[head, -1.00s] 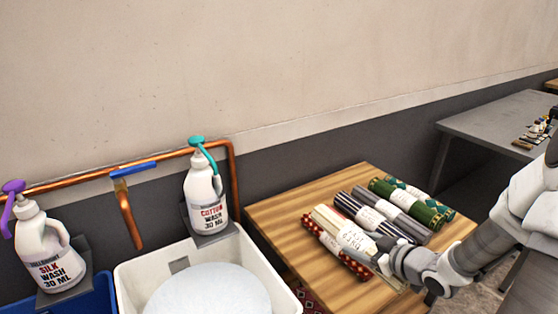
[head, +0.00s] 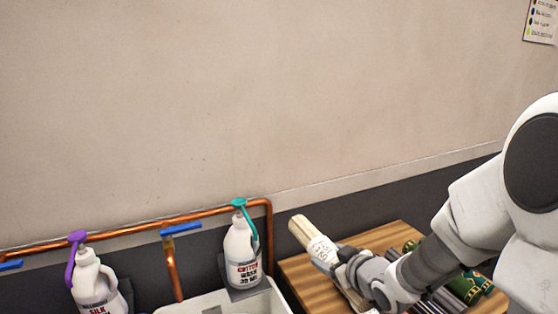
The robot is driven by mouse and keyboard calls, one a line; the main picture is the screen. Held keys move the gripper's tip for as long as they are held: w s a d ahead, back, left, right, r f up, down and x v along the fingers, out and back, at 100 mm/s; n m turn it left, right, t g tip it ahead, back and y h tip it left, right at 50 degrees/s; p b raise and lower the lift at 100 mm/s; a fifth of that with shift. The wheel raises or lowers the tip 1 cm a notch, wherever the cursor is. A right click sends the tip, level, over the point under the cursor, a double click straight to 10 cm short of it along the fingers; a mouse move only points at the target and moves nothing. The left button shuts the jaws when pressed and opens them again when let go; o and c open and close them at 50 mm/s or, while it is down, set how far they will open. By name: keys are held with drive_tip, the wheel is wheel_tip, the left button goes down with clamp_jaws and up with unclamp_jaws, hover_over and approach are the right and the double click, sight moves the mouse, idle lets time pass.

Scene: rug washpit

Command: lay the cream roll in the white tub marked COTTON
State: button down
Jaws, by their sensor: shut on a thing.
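The cream roll (head: 313,241), with a pale printed label, is held tilted above the wooden table, its free end up and to the left. My gripper (head: 343,262) is shut on it near its lower right part; the fingers are partly hidden by my wrist. The white tub (head: 205,303) is at the bottom of the view, left of the roll, with only its back rim and part of its inside showing. A white bottle with a teal pump, labelled COTTON WASH (head: 243,254), stands at its back right corner. The roll is apart from the tub.
Other rolls, including a green one (head: 463,288), lie on the wooden table (head: 300,274), partly behind my arm. A purple-pumped SILK bottle (head: 95,285) stands left. A copper pipe (head: 172,270) with a blue-handled tap (head: 181,229) runs along the wall behind the tub.

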drive_tip(key=shift+w+f, duration=0.2)
drive_tip(key=shift+w, duration=0.05)
drive_tip(key=w+d+f+m+g+h+b, duration=0.3)
drive_tip(key=w+d+f+m+h+b, duration=0.85)
drive_tip(key=w+d+f, duration=0.6)
drive_tip(key=w+a+f+b, duration=0.2)
drive_tip(key=w, duration=0.1)
drive_tip(key=w+a+f+m+h+b, duration=0.1)
drive_tip(key=w+a, duration=0.2)
drive_tip(key=w+a+f+m+g+h+b, duration=0.1)
drive_tip(key=w+a+f+b, duration=0.1)
drive_tip(key=w+a, duration=0.1)
drive_tip(key=shift+w+a+f+b, duration=0.2)
drive_tip(key=shift+f+b, duration=0.1)
drive_tip(key=shift+f, duration=0.05)
wheel_tip(320, 180, down, 4)
drive_tip(key=shift+b, duration=0.45)
unclamp_jaws()
idle(1.2)
